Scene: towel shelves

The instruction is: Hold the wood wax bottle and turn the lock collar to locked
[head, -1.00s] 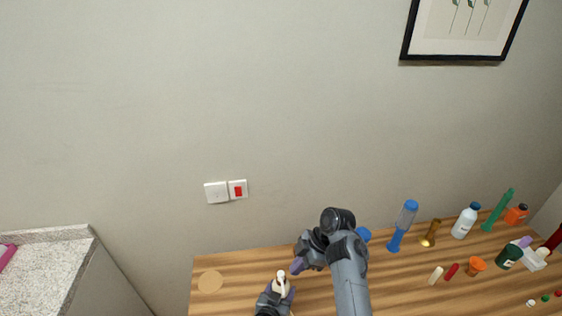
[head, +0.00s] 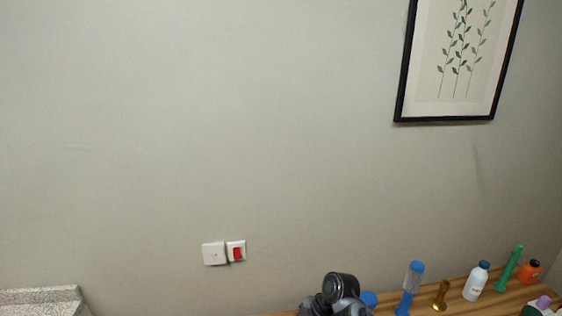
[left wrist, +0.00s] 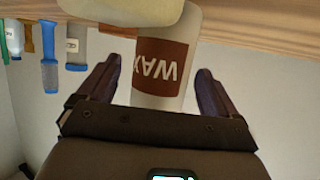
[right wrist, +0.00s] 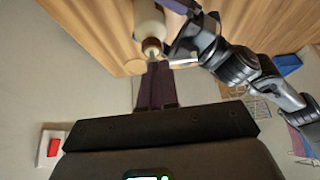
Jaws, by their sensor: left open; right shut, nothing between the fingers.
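The wood wax bottle (left wrist: 160,65) shows in the left wrist view, cream with a brown label reading "WAX" upside down in the picture. My left gripper (left wrist: 155,78) is open with one finger on each side of the bottle, and gaps show beside it. In the right wrist view the pale bottle (right wrist: 149,20) ends in a brown collar or tip (right wrist: 152,47). My right gripper (right wrist: 155,66) is shut and empty, its fingertips close to that brown end. I cannot tell if they touch. The collar's lock position is too small to read. Neither set of fingers shows in the head view.
A wall switch (head: 236,251) and a framed picture (head: 460,60) are behind.

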